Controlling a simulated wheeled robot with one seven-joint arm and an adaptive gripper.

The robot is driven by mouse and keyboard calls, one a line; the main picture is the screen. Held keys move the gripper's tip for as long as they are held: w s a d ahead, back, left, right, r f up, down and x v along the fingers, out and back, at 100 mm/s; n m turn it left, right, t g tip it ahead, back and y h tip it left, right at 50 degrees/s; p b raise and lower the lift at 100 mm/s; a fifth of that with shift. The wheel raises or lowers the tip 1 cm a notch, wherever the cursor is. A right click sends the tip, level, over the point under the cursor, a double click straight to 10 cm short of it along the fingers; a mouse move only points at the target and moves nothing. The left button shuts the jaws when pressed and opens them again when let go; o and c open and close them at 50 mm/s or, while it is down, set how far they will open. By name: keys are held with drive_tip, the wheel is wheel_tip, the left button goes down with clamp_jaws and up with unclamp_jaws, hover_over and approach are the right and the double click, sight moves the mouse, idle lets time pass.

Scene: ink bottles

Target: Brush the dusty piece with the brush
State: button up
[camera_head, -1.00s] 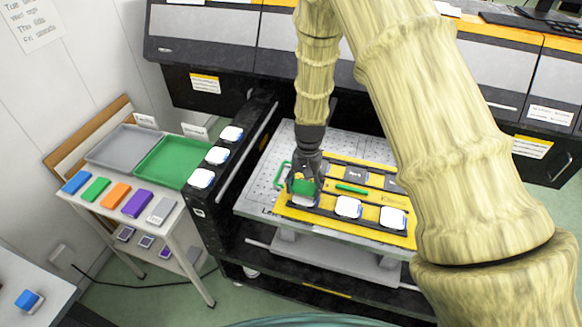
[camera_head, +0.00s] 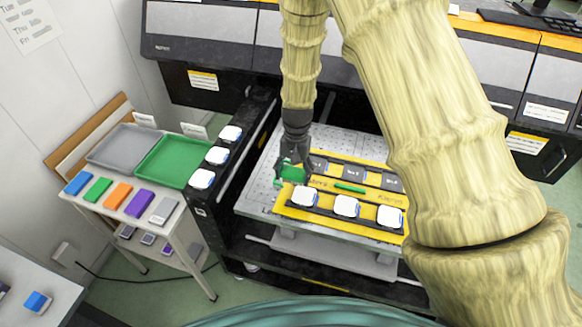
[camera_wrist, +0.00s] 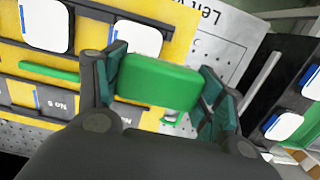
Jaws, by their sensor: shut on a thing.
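My gripper (camera_head: 292,172) is shut on a green block (camera_wrist: 158,82), held across between its fingers above the left end of the yellow board (camera_head: 290,211). I cannot tell whether this block is the brush, as no bristles show. Three white pieces with blue edges sit in a row along the board's front: left (camera_head: 304,196), middle (camera_head: 346,206) and right (camera_head: 390,216). The held block is just behind the left piece in the head view. In the wrist view it partly covers a white piece (camera_wrist: 137,38). No dust can be made out on any piece.
A green bar (camera_head: 350,188) lies on the board. Several dark labelled slots line its back. Three more white pieces (camera_head: 217,155) sit on the black rail at left. A cart holds a grey tray (camera_head: 122,146), an empty green tray (camera_head: 172,160) and several coloured blocks (camera_head: 116,195).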

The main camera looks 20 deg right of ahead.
drive_tip(key=shift+s+r+p, duration=0.1)
drive_tip(key=shift+r+p, duration=0.45)
drive_tip(key=shift+r, duration=0.7)
drive_tip(key=shift+a+f, duration=0.1)
drive_tip(key=shift+f, duration=0.05)
